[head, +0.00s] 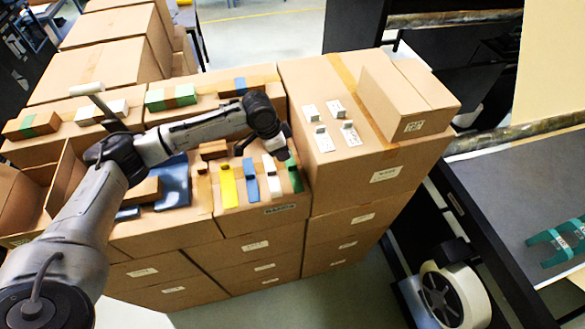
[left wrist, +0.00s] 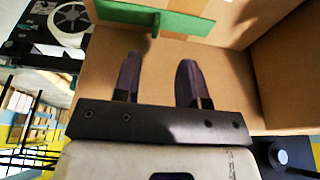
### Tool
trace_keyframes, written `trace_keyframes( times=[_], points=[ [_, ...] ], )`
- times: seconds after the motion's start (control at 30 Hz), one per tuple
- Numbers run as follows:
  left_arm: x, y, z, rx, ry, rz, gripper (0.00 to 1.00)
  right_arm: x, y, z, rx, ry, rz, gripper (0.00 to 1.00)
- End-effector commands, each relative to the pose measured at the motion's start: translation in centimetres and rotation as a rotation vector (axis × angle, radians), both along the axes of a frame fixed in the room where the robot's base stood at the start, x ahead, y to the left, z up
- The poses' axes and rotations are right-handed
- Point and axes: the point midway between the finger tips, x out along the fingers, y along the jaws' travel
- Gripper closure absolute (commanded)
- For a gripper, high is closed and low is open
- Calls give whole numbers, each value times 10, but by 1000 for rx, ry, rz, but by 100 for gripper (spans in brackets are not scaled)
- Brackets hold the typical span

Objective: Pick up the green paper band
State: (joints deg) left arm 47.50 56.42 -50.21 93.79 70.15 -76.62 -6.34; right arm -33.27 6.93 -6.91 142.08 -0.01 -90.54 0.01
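The green paper band (head: 294,173) is a narrow green strip with a small upright tab, at the right end of a row of coloured bands on a cardboard box top. In the left wrist view the green band (left wrist: 165,20) lies across the top of the picture, beyond the fingertips. My left gripper (head: 284,150) is just above the right part of that row, close to the green band. In the left wrist view my left gripper (left wrist: 159,62) has its two dark fingers apart with nothing between them. My right gripper is in neither view.
Beside the green band are white (head: 272,178), blue (head: 250,180) and yellow (head: 227,187) bands. A taller box (head: 345,125) with white tags stands just to the right. Other boxes stand behind and left. A dark table (head: 520,195) at the right holds teal-green pieces (head: 560,242).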

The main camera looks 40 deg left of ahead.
Motion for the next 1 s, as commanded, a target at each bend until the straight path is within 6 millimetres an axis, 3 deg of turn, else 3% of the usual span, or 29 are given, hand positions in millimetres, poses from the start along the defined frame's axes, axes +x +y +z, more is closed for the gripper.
trace_keyframes(
  times=[0.2,0.47,0.8,1.0],
  points=[
    [6,-5,-24,1,1,0,62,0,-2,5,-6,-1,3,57],
    [9,-9,-36,-1,2,-2,62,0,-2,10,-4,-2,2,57],
    [20,-21,-73,0,1,0,62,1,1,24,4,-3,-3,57],
    [22,-22,-79,1,-1,-1,62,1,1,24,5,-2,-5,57]
  ],
)
